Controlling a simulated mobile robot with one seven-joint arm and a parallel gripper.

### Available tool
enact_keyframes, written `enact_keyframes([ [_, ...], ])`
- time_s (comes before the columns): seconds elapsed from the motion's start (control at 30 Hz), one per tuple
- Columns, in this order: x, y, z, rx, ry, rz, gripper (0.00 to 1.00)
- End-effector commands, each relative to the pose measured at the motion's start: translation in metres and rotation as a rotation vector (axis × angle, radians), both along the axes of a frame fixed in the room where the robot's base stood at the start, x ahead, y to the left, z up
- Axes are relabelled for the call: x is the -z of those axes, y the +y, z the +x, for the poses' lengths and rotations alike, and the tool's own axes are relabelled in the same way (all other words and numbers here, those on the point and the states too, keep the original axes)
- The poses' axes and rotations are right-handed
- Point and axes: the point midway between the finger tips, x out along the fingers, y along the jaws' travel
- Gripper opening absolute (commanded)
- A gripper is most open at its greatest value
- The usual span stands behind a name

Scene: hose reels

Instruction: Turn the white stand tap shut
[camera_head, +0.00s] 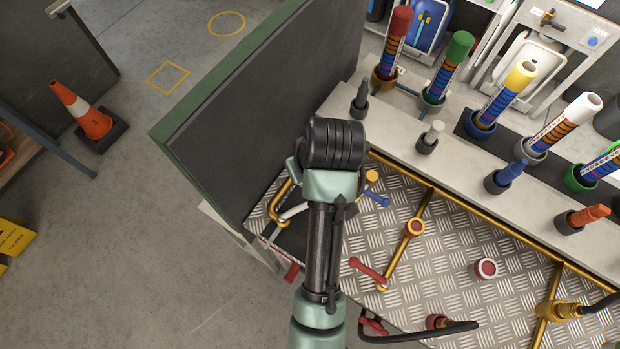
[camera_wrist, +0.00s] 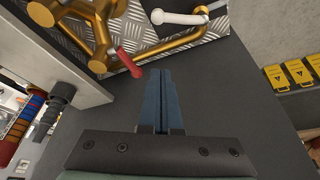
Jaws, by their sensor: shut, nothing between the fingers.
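The white stand tap shows as a white lever (camera_wrist: 180,17) at the top of the wrist view, beside a bent gold pipe (camera_wrist: 185,42). Its right end meets a dark and gold fitting. In the head view the white lever (camera_head: 293,211) lies just left of my arm, beside the gold pipe bend. My gripper (camera_wrist: 161,73) is shut and empty, with its blue fingers together. In the wrist view the fingertips appear below the white lever and gold pipe, apart from the lever. In the head view my arm covers much of this area.
A red lever (camera_wrist: 130,63) is close left of my fingertips in the wrist view. A blue lever (camera_head: 375,197) and another red lever (camera_head: 368,272) stand right of my arm. A dark panel (camera_head: 260,110) rises behind the tread plate. Several coloured nozzles stand at upper right.

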Motion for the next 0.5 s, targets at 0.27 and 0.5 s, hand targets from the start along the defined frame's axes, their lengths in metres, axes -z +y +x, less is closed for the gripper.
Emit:
enact_keyframes([
  [0.27, 0.048, 0.007, 0.015, 0.001, 0.004, 0.000, 0.00],
  [0.5, 0.087, 0.013, 0.029, 0.002, 0.003, -0.001, 0.00],
])
